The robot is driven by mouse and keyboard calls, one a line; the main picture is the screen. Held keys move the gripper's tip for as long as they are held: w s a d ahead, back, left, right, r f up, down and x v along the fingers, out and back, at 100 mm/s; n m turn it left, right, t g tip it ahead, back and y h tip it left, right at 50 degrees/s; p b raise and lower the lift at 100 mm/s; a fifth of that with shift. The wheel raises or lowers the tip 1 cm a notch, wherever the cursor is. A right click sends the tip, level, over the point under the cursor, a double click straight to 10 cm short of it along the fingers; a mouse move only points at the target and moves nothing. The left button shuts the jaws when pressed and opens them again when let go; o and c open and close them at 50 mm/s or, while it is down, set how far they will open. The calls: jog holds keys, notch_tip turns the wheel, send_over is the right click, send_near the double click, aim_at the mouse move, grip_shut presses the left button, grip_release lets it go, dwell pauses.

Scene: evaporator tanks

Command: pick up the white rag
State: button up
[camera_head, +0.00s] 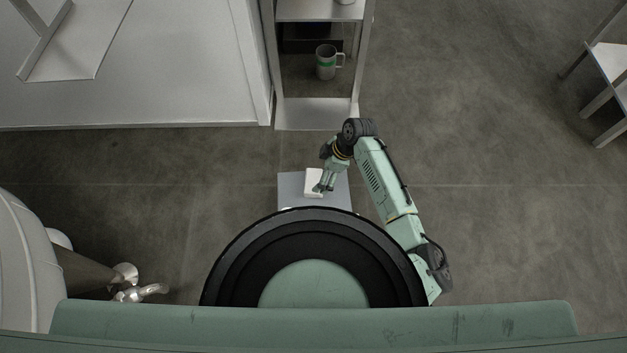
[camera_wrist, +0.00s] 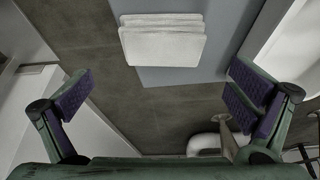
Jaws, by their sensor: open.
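The white rag (camera_wrist: 163,40) is a folded, flat stack of cloth. It lies on a grey flat surface (camera_wrist: 225,62) near the top of the wrist view. In the head view the white rag (camera_head: 313,180) shows on the grey surface (camera_head: 290,190) just in front of my base. My gripper (camera_head: 323,187) is beside the rag there and partly covers its right side in the picture. In the wrist view my gripper (camera_wrist: 160,100) is open, its purple-padded fingers wide apart. The rag is beyond the fingertips, with nothing between the fingers but floor.
A white panelled structure (camera_head: 180,75) is at upper left. A tank (camera_head: 22,265) with a metal valve (camera_head: 140,292) is at lower left. Open floor (camera_head: 500,200) lies to the right.

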aim_at(314, 180)
jog(key=x, duration=0.7)
jog(key=shift+s+d+f, duration=0.1)
jog(key=shift+s+d, duration=0.1)
jog(key=shift+c, duration=0.6)
jog(key=c, duration=1)
